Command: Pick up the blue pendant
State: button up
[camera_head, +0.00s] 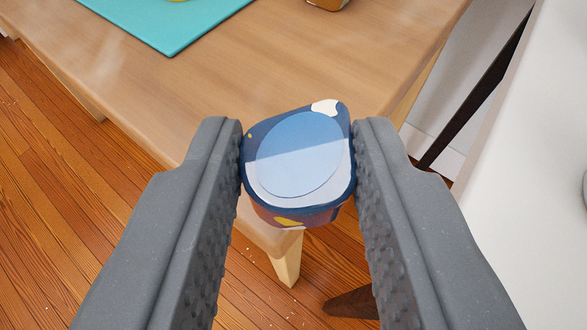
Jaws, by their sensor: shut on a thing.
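The blue pendant (300,160) is a small rounded-square piece with a dark blue rim, a light blue oval face and white and yellow patches. My gripper (298,165) is shut on it, with one grey textured finger touching each side. The pendant is in the middle of the view, in front of the wooden table's near corner. It appears held clear of the tabletop. Its underside is mostly hidden.
A wooden table (290,60) lies behind the pendant, with a teal mat (165,25) at the upper left. A brown object (328,4) is cut off at the top edge. A white surface (520,190) stands at right. Wood floor (60,170) shows at left.

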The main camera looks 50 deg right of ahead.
jog(key=shift+s+a+f+b, duration=0.2)
jog(key=shift+f+b, duration=0.05)
jog(key=shift+b, duration=0.8)
jog(key=s+b, duration=0.1)
jog(key=b, duration=0.3)
jog(key=shift+s+a, duration=0.15)
jog(key=shift+s, duration=0.15)
jog(key=s+b, duration=0.1)
jog(key=s+a+b, duration=0.1)
jog(key=b, duration=0.1)
jog(key=shift+a+r+b, duration=0.1)
jog(key=shift+r+b, duration=0.2)
jog(key=shift+r, duration=0.05)
